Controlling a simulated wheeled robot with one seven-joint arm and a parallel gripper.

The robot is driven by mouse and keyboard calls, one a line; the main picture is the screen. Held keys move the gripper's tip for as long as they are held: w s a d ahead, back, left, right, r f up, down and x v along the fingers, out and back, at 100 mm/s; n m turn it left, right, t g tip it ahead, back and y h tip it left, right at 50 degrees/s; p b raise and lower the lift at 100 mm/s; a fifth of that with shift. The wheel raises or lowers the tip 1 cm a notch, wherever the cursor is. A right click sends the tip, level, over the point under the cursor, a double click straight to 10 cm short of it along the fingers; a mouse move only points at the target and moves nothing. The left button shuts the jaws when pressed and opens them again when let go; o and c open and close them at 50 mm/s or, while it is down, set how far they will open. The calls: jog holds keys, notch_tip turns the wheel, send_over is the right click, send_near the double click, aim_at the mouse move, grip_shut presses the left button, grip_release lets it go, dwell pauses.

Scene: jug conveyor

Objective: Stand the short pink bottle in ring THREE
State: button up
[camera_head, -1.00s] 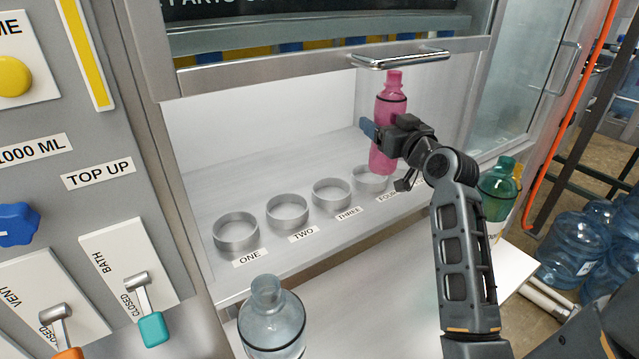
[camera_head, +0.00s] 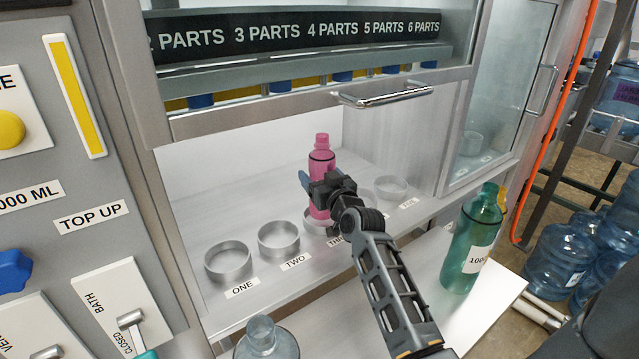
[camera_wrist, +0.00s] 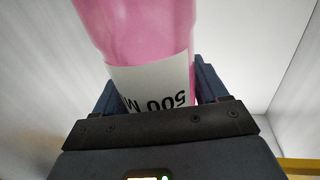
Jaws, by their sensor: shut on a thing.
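The pink bottle (camera_head: 321,163) stands upright in my gripper (camera_head: 319,183), which is shut around its body. In the wrist view the bottle (camera_wrist: 135,35) fills the space between the fingers, its white 500 M label upside down. Ring THREE (camera_head: 309,226) is a low metal ring on the shelf, partly hidden by the bottle and my arm. The bottle's lower end overlaps this ring in the head view. I cannot tell whether it rests on the shelf inside the ring or hangs just above it.
Rings ONE (camera_head: 228,262) and TWO (camera_head: 278,240) are empty to the left; further rings stand to the right. A raised sash with a handle (camera_head: 385,96) is above the bottle. A green bottle (camera_head: 472,245) and a clear bottle (camera_head: 266,342) stand in front.

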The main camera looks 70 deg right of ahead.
jog(key=shift+f, duration=1.2)
jog(key=shift+f+b, duration=0.2)
jog(key=shift+b, duration=0.2)
jog(key=o, duration=1)
jog(key=shift+r, duration=0.1)
jog(key=shift+r, duration=0.1)
jog(key=shift+s+a, duration=0.1)
jog(key=shift+s, duration=0.05)
jog(key=v, duration=1.1)
jog(key=shift+s+a, duration=0.25)
